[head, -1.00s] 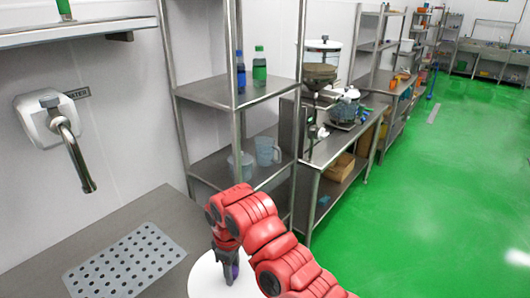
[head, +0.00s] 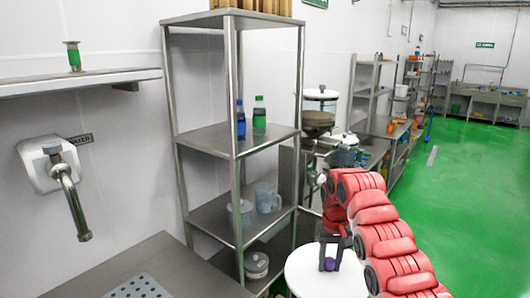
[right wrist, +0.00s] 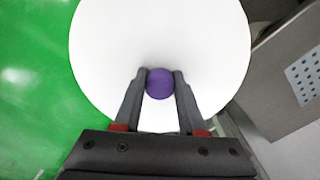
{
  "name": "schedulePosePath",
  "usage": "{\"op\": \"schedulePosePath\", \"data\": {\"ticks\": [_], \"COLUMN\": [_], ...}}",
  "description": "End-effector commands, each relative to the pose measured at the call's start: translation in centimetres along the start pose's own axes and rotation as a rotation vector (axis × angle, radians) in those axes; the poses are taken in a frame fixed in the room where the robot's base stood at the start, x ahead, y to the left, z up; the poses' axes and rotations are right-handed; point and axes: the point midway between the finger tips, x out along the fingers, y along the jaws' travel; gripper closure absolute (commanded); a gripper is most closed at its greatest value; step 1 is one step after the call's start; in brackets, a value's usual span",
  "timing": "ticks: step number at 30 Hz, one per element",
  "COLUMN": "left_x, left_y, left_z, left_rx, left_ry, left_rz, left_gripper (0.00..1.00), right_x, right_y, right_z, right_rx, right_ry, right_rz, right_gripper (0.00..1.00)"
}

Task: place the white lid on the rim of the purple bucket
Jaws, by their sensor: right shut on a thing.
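The white lid (head: 312,283) is a flat round disc with a purple knob (right wrist: 160,83) at its middle. My right gripper (head: 330,262) is shut on the knob and holds the lid up, to the right of the steel counter. In the right wrist view, both fingers of my right gripper (right wrist: 160,88) close on the sides of the knob, and the lid (right wrist: 205,40) fills the upper middle. The purple bucket cannot be seen in either view. My left gripper is not in view.
A steel counter (head: 185,268) with a perforated drain plate (head: 140,288) lies at the lower left, below a tap (head: 68,190). A steel shelf rack (head: 205,140) with bottles and jugs stands behind the lid. Green floor (head: 470,200) is free at right.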

Motion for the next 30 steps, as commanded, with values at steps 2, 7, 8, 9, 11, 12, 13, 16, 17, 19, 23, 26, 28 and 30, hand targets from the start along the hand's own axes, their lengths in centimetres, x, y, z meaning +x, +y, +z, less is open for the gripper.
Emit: {"op": "schedulePosePath", "data": {"ticks": [2, 7, 8, 9, 11, 12, 13, 16, 17, 19, 23, 26, 28, 30], "left_x": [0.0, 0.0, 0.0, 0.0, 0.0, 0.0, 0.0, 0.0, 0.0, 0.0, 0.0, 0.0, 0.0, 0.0], "left_y": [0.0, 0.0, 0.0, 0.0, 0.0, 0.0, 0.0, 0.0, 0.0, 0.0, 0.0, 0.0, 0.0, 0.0], "left_z": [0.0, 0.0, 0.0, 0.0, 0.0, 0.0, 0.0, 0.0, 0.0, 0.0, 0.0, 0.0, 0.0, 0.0], "left_rx": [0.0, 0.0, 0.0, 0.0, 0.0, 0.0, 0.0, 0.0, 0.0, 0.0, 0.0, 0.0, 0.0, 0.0], "left_ry": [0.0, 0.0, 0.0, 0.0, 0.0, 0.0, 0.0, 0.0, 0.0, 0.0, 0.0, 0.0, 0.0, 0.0], "left_rz": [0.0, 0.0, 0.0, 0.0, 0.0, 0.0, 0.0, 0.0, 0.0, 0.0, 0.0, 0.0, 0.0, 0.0], "left_gripper": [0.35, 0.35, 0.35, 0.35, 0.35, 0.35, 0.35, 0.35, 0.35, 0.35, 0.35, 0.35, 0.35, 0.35], "right_x": [-0.5, -0.6, -0.7, -0.7, -0.7, -0.7, -0.7, -0.8, -0.8, -0.9, -0.9, -1.0, -1.0, -1.0], "right_y": [-0.1, 0.0, 0.0, 0.0, 0.0, 0.1, 0.1, 0.1, 0.1, 0.1, 0.5, 0.5, 0.5, 0.5], "right_z": [-0.5, -1.0, -1.0, -1.1, -1.2, -1.2, -1.3, -1.3, -1.3, -1.3, -1.4, -1.4, -1.3, -1.3], "right_rx": [0.0, 0.001, 0.001, 0.0, 0.0, 0.001, 0.001, 0.002, 0.001, 0.002, 0.006, 0.004, 0.004, 0.003], "right_ry": [0.004, 0.002, 0.001, 0.001, 0.003, 0.003, 0.003, 0.003, 0.003, 0.003, 0.005, 0.006, 0.005, 0.005], "right_rz": [0.001, -0.001, -0.001, -0.001, -0.001, -0.001, -0.002, -0.001, -0.001, 0.0, 0.0, -0.001, -0.001, -0.001], "right_gripper": [1.0, 1.0, 1.0, 1.0, 1.0, 1.0, 1.0, 1.0, 1.0, 1.0, 1.0, 1.0, 1.0, 1.0]}}
